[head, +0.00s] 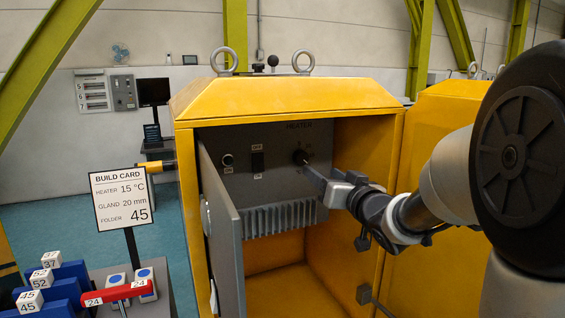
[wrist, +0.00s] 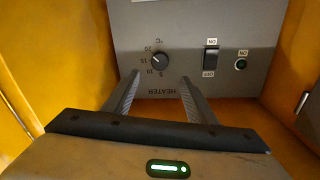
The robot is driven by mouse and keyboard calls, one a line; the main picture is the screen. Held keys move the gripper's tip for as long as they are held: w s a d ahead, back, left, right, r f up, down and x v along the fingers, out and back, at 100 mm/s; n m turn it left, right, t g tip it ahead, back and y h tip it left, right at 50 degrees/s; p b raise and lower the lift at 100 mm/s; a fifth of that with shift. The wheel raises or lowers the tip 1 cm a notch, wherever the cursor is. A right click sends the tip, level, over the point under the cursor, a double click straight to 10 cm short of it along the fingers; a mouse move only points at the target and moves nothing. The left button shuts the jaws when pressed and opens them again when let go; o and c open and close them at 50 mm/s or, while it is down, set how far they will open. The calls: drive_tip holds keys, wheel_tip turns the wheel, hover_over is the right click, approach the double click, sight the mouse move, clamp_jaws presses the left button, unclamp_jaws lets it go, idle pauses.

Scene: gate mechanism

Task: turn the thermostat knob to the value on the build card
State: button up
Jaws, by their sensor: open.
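The thermostat knob (head: 299,157) is a small black dial on the grey heater panel inside the yellow cabinet. My gripper (head: 311,170) is inside the cabinet in front of the panel. In the wrist view my gripper (wrist: 159,79) is open and empty, its fingertips spread to either side below the knob, apart from it. The build card (head: 120,198) reads heater 15 °C.
The grey cabinet door (head: 222,226) stands open at left. A black rocker switch (wrist: 211,59) and a round lamp (wrist: 241,64) share the panel. Grey fins (head: 280,218) stick out below. Yellow walls close in on the sides; the space below the heater is empty.

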sight(303, 159)
drive_tip(key=x, duration=1.1)
drive_tip(key=shift+w+a, duration=0.1)
drive_tip(key=shift+w, duration=0.1)
drive_tip(key=c, duration=1.1)
drive_tip(key=shift+o, duration=0.2)
drive_tip(key=shift+n+b, duration=0.4)
drive_tip(key=shift+b, duration=0.2)
drive_tip(key=shift+f+n+b, duration=0.2)
drive_tip(key=shift+n+b, duration=0.8)
drive_tip(key=shift+b, duration=0.15)
drive_tip(key=n+b, duration=0.3)
drive_tip(key=n, duration=0.1)
drive_tip(key=shift+r+n+t+b, duration=0.15)
drive_tip(key=shift+n+t+b, duration=0.15)
drive_tip(key=shift+n+b, duration=0.75)
